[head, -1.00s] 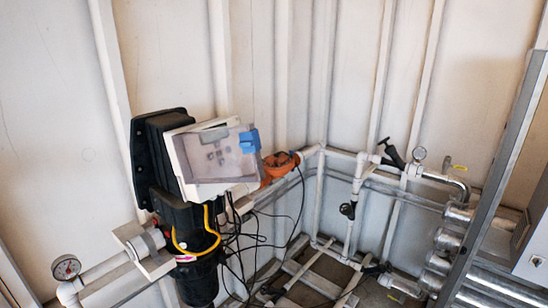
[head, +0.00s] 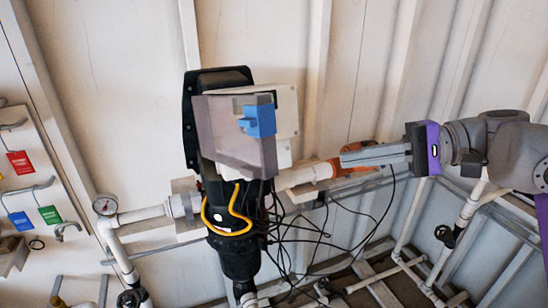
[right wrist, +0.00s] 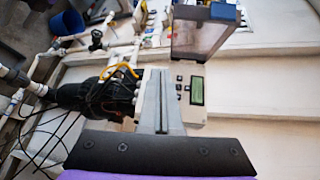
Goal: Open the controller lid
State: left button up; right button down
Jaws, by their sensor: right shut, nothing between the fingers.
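The controller (head: 287,112) is a white box on a black upright housing, left of centre in the head view. Its see-through smoky lid (head: 222,135) has a blue latch (head: 257,116) and stands out from the box at an angle. In the right wrist view the lid (right wrist: 200,40) is apart from the controller face (right wrist: 190,112), whose green screen and buttons show uncovered. My right gripper (head: 343,160) is shut and empty, right of the controller, with its tips pointing left. In the wrist view its fingers (right wrist: 156,76) overlap the controller face; I cannot tell whether they touch. My left gripper is not in view.
Coloured tags (head: 20,162) hang at the far left. The wall above is bare.

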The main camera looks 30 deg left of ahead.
notch_tip(320, 180, up, 3)
jog(key=n+g, duration=0.1)
jog(key=g, duration=0.1)
jog(key=y+b, duration=0.1)
jog(key=b, duration=0.1)
send_near(243, 153)
jog(key=w+a+f, duration=0.1)
jog(key=a, duration=0.3)
jog(key=shift+s+a, duration=0.3)
jog(key=shift+s, duration=0.3)
jog(key=shift+s+a, duration=0.35)
jog(key=shift+s, duration=0.3)
jog(key=shift+s+a+b, duration=0.1)
jog(key=shift+s+b, duration=0.2)
jog(key=shift+s, duration=0.1)
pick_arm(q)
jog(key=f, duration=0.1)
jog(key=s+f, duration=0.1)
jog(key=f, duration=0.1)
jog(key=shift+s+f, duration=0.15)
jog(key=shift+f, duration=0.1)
